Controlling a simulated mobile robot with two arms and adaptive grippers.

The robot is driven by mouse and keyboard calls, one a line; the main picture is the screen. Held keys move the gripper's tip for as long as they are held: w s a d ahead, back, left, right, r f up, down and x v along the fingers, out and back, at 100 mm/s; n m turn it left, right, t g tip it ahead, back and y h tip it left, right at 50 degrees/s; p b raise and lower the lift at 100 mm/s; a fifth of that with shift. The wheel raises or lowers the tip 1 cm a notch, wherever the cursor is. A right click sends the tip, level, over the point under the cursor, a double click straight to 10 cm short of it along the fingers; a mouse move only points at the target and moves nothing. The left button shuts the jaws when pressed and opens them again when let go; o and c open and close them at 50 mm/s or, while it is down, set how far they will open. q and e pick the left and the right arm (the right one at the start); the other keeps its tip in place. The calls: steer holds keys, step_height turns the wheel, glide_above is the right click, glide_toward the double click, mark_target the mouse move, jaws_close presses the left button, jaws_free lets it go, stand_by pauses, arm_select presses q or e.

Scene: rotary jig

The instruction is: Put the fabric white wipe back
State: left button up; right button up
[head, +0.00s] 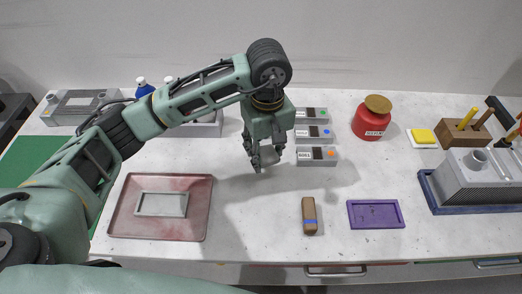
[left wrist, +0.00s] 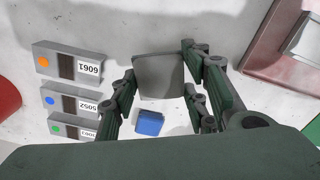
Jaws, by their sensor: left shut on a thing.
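In the left wrist view the wipe (left wrist: 160,75) shows as a flat square between the fingers of my left gripper (left wrist: 158,88). The gripper points down, just left of the labelled boxes. The wipe's place is not clear from these views. My right gripper is not in view.
Three grey labelled boxes (head: 317,155) stand right of the gripper. A blue block (left wrist: 150,122) lies beyond the wipe. A reddish tray (head: 125,215), brown brush-like block (head: 309,215), purple tray (head: 352,224), red pot (head: 371,122) and yellow sponge (head: 423,135) surround clear table.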

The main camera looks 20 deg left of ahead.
arm_select(q)
steer(key=w+a+f, duration=0.2)
steer(key=w, duration=0.1)
steer(key=shift+a+f+p, duration=0.2)
steer(key=shift+a+p, duration=0.05)
steer(key=shift+p, duration=0.1)
steer(key=shift+w+a+f, duration=0.1)
steer(key=shift+w+f, duration=0.05)
step_height(320, 180, down, 3)
steer(key=shift+f+p, duration=0.15)
steer(key=shift+p, duration=0.6)
steer(key=shift+f, duration=0.25)
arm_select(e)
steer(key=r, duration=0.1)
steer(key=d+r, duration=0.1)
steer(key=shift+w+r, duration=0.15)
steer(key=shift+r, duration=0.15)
arm_select(q)
steer(key=shift+f, duration=0.1)
steer(key=shift+f, duration=0.15)
steer(key=o, duration=1.1)
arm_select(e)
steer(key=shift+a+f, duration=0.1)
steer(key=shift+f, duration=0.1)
